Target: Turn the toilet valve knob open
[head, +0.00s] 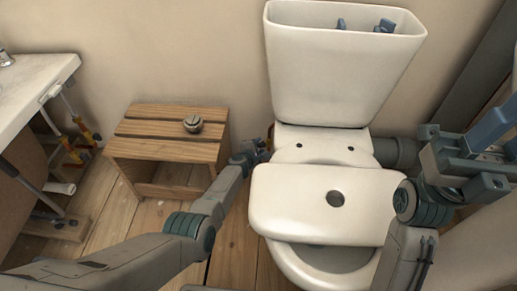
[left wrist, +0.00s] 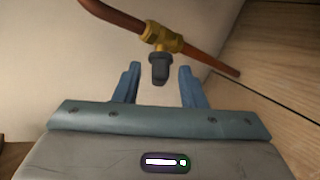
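The toilet valve shows in the left wrist view as a brass body (left wrist: 162,40) on a copper pipe, with a dark grey knob (left wrist: 159,68) pointing toward my gripper. My left gripper (left wrist: 160,80) is open, its two blue fingers on either side of the knob's lower end with gaps at both sides. In the head view my left gripper (head: 258,148) reaches low beside the toilet, and the valve is mostly hidden there. My right gripper (head: 487,140) is raised at the right, clear of the valve; its fingers' opening is unclear.
The white toilet (head: 325,65) has an open tank, and its tank lid (head: 290,200) lies across the bowl. A wooden crate (head: 165,150) with a small metal part (head: 193,124) on top stands left of my left arm. A sink counter (head: 35,85) is at far left.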

